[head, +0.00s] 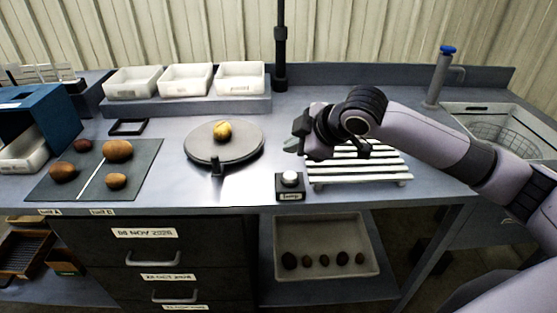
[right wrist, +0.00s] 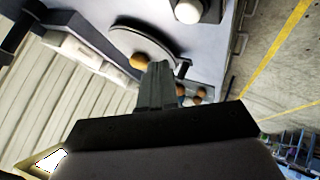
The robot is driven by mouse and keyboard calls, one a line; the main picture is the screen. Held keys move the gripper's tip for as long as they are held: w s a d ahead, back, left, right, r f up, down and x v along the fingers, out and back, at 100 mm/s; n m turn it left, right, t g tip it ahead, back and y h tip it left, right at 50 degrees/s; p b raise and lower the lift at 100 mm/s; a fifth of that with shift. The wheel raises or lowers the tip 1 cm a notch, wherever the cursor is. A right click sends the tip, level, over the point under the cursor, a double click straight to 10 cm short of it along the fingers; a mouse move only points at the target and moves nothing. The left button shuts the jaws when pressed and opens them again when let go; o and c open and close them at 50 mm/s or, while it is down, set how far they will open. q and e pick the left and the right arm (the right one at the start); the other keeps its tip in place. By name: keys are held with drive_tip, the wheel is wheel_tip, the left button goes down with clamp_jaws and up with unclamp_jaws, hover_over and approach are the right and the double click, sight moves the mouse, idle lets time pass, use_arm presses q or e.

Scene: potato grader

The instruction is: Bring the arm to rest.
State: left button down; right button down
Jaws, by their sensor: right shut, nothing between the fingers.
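My right arm comes in from the right in the head view, and its gripper (head: 292,146) is above the bench, between the round plate and the white slatted rack. The gripper is shut and empty; in the right wrist view its fingers (right wrist: 156,85) are together. A yellowish potato (head: 222,130) lies on the round grey plate (head: 205,152), left of the gripper and apart from it. It also shows in the right wrist view (right wrist: 139,61). My left gripper is not in view.
The slatted rack (head: 352,176) lies under my right forearm. A box with a white button (head: 290,181) stands at the front edge. A dark mat (head: 133,180) with several potatoes is at left. White bins (head: 187,80) line the back. A tap (head: 440,75) and sink stand at right.

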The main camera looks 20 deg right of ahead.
drive_tip(key=s+a+f+m+g+y, duration=0.1)
drive_tip(key=s+a+f+m+g, duration=0.15)
drive_tip(key=s+a+f, duration=0.85)
drive_tip(key=s+d+f+m+g+h, duration=0.15)
drive_tip(key=s+d+f+m, duration=0.3)
drive_tip(key=s, duration=0.55)
drive_tip(key=s+d+f+m+g+h, duration=0.15)
drive_tip(key=s+d+f+m, duration=0.3)
drive_tip(key=s, duration=0.55)
drive_tip(key=w+a+f+t+y, duration=0.1)
drive_tip(key=w+f+t, duration=0.5)
drive_tip(key=f+t, duration=0.1)
drive_tip(key=shift+a+f+n, duration=0.35)
drive_tip(key=shift+a+f, duration=0.05)
drive_tip(key=shift+f, duration=0.4)
